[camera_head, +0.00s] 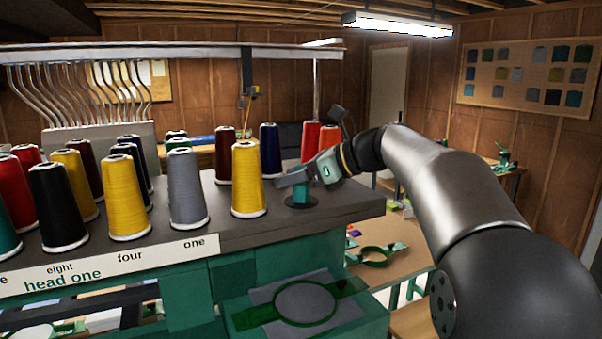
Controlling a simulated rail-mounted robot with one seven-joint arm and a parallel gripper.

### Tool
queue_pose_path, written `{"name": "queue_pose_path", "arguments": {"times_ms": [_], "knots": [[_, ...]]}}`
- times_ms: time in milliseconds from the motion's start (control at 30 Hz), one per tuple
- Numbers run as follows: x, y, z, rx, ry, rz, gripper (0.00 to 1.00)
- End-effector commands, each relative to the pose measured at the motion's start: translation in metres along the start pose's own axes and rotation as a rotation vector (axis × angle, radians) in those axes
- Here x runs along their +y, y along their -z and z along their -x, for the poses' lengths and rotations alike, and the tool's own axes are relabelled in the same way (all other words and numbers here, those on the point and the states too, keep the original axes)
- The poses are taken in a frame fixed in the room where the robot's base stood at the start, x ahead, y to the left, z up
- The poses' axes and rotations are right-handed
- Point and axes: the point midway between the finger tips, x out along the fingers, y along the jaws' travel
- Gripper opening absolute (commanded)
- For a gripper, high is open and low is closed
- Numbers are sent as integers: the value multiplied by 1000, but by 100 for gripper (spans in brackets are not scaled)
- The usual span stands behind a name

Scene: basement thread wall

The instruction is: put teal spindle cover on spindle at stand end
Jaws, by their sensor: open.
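The teal spindle cover (301,198) is at the right end of the dark thread stand (345,197), its flared base at or close to the stand's top. The spindle itself is hidden, and I cannot tell how far the cover sits over it. My gripper (294,181) is at the upper part of the cover, coming in from the right, with its jaws open. The fingers hide the cover's top, and I cannot tell whether they touch it.
A yellow cone (247,180) stands just left of the cover. Navy (270,150) and red (310,141) cones stand behind. More cones fill the stand's left. The stand's right end is bare. A green hoop frame (300,303) lies below in front.

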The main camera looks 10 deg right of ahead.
Motion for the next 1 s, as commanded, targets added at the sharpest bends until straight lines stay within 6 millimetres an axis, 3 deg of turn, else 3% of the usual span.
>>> {"name": "queue_pose_path", "arguments": {"times_ms": [133, 267, 700, 1000], "knots": [[-1, 1, 10, 0, 3, 0, 50], [-1, 1, 34, 0, 6, 2, 50], [-1, 1, 139, 0, 5, -1, 50], [0, 0, 172, -1, 1, 0, 50]]}}
